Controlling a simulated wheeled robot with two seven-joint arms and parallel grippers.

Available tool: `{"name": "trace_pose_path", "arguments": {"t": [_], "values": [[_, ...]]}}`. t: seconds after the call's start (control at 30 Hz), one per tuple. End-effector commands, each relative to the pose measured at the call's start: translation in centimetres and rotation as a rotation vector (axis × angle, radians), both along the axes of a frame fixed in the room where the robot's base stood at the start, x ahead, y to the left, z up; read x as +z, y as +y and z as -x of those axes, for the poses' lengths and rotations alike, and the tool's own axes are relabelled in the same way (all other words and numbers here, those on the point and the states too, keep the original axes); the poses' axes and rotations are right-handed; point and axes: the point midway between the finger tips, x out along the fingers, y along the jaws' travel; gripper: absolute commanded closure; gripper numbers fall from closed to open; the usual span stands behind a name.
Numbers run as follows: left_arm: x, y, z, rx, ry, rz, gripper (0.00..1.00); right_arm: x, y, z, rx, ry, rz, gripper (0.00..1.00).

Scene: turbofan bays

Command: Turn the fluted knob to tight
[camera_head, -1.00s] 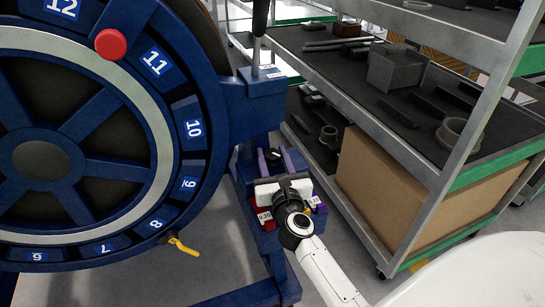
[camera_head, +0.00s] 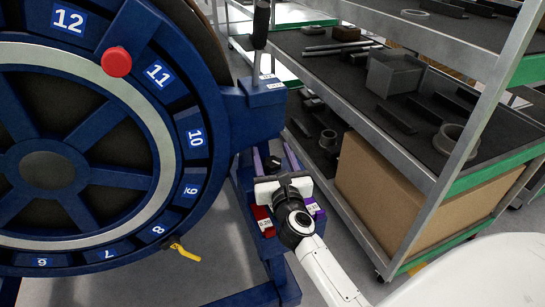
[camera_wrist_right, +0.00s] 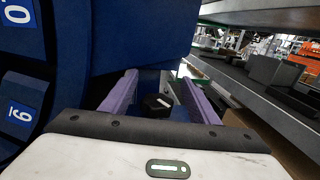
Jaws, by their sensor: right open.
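A small black knob (camera_head: 273,164), with a white mark on its top in the right wrist view (camera_wrist_right: 155,104), sits low by the blue stand. Its fluting is too small to make out. My right gripper (camera_head: 275,158) is open, its two purple fingers on either side of the knob. In the right wrist view the fingers (camera_wrist_right: 158,88) stand apart with a visible gap to the knob, and the palm hides its near side. I cannot tell how deep the fingers reach. My left gripper is not in view.
A large blue numbered wheel (camera_head: 110,215) with a red button (camera_head: 117,62) stands close at left. A yellow handle (camera_head: 185,252) hangs at its lower rim. A metal shelf rack (camera_head: 470,120) with a cardboard box (camera_head: 400,190) stands at right.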

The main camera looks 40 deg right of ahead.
Motion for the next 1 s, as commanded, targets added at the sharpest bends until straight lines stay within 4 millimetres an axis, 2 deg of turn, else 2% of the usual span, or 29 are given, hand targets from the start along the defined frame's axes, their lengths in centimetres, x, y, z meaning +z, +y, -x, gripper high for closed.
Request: {"name": "trace_pose_path", "arguments": {"t": [0.03, 0.1, 0.33, 0.8, 0.93, 1.0], "values": [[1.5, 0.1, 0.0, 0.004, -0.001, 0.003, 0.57, 2.0, 0.0, 0.0, 0.0, -0.003, 0.0, 0.45], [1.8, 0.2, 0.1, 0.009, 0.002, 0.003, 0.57, 3.4, 0.0, 0.0, 0.0, -0.003, 0.001, 0.45], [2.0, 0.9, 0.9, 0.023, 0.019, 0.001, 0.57, 6.2, 0.0, 0.0, 0.0, -0.001, 0.001, 0.45], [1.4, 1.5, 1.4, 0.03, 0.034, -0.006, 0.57, 6.6, 0.1, 0.1, 0.002, 0.003, 0.01, 0.45], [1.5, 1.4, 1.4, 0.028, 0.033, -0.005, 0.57, 6.5, 0.8, 0.6, 0.025, 0.027, 0.119, 0.45], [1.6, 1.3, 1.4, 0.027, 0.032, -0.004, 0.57, 6.2, 1.8, 1.2, 0.056, 0.059, 0.26, 0.45]]}}
